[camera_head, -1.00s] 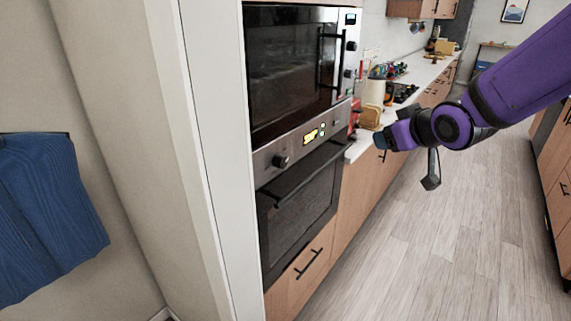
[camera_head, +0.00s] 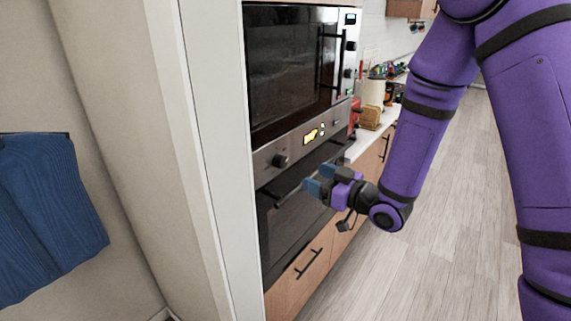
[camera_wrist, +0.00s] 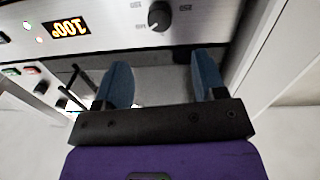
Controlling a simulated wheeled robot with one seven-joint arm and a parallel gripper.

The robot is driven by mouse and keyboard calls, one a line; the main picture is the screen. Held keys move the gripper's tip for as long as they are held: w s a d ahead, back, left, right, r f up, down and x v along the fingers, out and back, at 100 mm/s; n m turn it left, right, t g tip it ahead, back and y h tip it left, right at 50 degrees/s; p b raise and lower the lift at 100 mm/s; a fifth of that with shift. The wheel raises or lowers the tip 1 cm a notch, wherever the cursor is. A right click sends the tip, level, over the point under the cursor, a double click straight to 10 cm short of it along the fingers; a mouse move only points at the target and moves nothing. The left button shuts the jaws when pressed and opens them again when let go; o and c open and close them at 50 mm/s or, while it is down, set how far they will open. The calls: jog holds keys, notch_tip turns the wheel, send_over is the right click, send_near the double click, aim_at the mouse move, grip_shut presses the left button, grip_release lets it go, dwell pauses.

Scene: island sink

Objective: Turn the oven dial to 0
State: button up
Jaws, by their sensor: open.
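The oven dial (camera_head: 280,161) is a round dark knob on the oven's steel control panel, left of the lit display (camera_head: 310,136). In the wrist view the dial (camera_wrist: 159,15) shows at the top, with small numbers around it printed upside down and a light mark on its lower rim; I cannot tell which number it points at. My gripper (camera_head: 318,179) is open and empty in front of the oven door, to the right of and below the dial. In the wrist view its two blue fingers (camera_wrist: 162,72) are apart, with the dial beyond the gap between them, not touching.
The oven door handle (camera_head: 300,172) runs below the panel, close to my fingers. A second dial (camera_head: 337,122) sits right of the display. A microwave (camera_head: 290,65) is above, a drawer (camera_head: 305,265) below. A white wall edge (camera_head: 215,200) stands left. Floor at right is clear.

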aim_at(284, 163)
jog(key=x, duration=1)
jog(key=shift+w+a, duration=0.2)
jog(key=c, duration=0.9)
